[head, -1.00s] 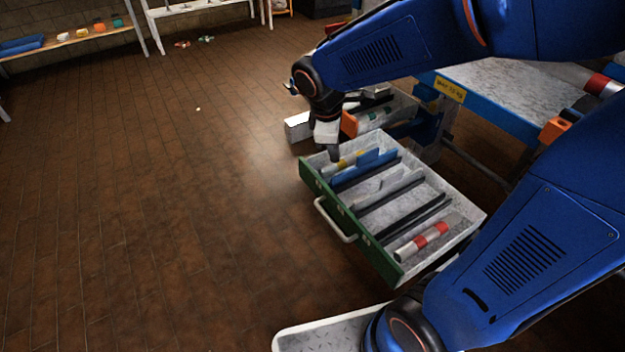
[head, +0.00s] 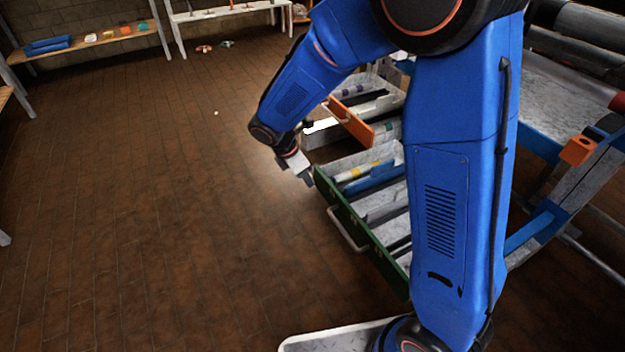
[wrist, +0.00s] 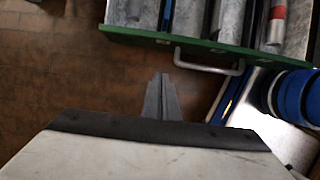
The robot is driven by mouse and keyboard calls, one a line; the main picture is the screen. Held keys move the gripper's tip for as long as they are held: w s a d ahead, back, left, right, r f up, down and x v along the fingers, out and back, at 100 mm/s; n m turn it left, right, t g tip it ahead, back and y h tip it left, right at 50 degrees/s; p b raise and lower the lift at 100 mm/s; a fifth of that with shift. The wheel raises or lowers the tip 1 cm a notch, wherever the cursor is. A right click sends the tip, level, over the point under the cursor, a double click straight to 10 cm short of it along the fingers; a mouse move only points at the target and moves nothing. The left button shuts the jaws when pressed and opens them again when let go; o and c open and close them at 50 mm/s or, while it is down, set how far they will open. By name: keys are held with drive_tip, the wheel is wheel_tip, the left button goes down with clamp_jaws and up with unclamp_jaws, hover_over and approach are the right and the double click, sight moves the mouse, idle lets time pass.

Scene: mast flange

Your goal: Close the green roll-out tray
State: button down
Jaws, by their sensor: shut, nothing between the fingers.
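The green roll-out tray (head: 346,219) stands pulled out, with a green front panel and a pale handle (head: 345,232) on it. It holds dark dividers and several parts; my arm hides its right side in the head view. In the wrist view the tray's green front (wrist: 190,43) runs along the top, with the handle (wrist: 208,68) sticking out from it. My gripper (head: 308,181) is shut and empty, just outside the front's far left corner in the head view. In the wrist view the shut fingers (wrist: 161,80) point toward the front, left of the handle, over the floor.
An orange-fronted drawer (head: 351,122) stands open beyond the green tray. A blue-framed bench (head: 545,140) is at the right. Low shelves (head: 90,43) stand along the back wall. The brown floor left of the tray is clear.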

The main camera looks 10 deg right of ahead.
sight(327, 187)
drive_tip(key=shift+w+d+f, duration=0.35)
drive_tip(key=shift+d+f, duration=0.75)
drive_tip(key=shift+f, duration=0.15)
drive_tip(key=shift+w+d+f, duration=0.35)
drive_tip(key=shift+d+f, duration=0.8)
drive_tip(key=shift+f, duration=0.1)
drive_tip(key=shift+w+d+f, duration=0.35)
drive_tip(key=shift+d+f, duration=0.75)
drive_tip(key=shift+f, duration=0.15)
drive_tip(key=shift+d, duration=0.1)
drive_tip(key=w+d, duration=0.3)
drive_tip(key=d, duration=0.7)
drive_tip(key=w+d, duration=0.3)
drive_tip(key=d, duration=0.7)
drive_tip(key=w+d, duration=0.3)
drive_tip(key=d, duration=0.7)
drive_tip(key=shift+w, duration=0.4)
drive_tip(key=shift+d, duration=0.15)
drive_tip(key=shift+w+d+r, duration=0.15)
